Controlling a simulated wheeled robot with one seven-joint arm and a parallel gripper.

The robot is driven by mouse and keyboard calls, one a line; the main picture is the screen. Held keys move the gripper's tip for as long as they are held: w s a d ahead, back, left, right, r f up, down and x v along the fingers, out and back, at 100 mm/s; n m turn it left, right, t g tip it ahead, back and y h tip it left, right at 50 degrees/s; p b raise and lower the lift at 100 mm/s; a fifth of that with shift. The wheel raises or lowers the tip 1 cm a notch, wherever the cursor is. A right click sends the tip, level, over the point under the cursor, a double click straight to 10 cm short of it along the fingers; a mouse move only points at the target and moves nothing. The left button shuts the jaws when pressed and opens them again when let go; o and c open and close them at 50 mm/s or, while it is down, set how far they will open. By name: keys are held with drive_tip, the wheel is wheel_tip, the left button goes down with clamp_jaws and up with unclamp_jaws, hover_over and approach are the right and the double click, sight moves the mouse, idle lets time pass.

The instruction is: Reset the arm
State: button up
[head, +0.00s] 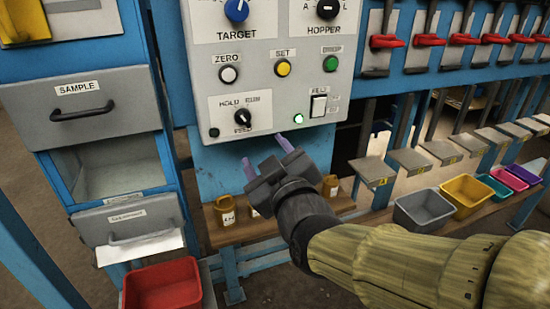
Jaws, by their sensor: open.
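My gripper (264,155) is in the middle of the head view, at the end of my arm reaching in from the lower right. Its two purple fingers are spread apart with nothing between them. It is in front of and just below the grey control panel (262,53). The panel bears a blue TARGET knob (236,10), a black HOPPER knob (327,9), a white ZERO button (229,74), a yellow SET button (283,68) and a green button (330,63). A small green light (298,119) is lit. I cannot tell whether a fingertip touches the panel's lower edge.
Left stands a blue cabinet with a SAMPLE drawer (84,107) and a red bin (162,287) below. Brown jars (225,210) stand on a wooden shelf behind my gripper. Right are red-handled levers (387,41), a grey bin (425,208) and a yellow bin (467,194).

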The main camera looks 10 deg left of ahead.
drive_tip(key=shift+v, duration=0.85)
drive_tip(key=w+d+f+m+g+h, duration=0.2)
drive_tip(key=d+f+m+g+h, duration=0.1)
drive_tip(key=d+f, duration=0.4)
drive_tip(key=w+d+f+m+g+h, duration=0.25)
drive_tip(key=d+f, duration=0.25)
drive_tip(key=f, duration=0.4)
drive_tip(key=s+d+f+m+g+h, duration=0.4)
drive_tip(key=s+d+f+m+g, duration=0.3)
drive_tip(key=s+d+f, duration=0.45)
wheel_tip(320, 180, up, 16)
drive_tip(key=w+d+p, duration=0.1)
drive_tip(key=p, duration=1.5)
drive_tip(key=shift+w+d+r, duration=0.2)
drive_tip(key=shift+w+d, duration=0.1)
drive_tip(key=shift+d, duration=0.05)
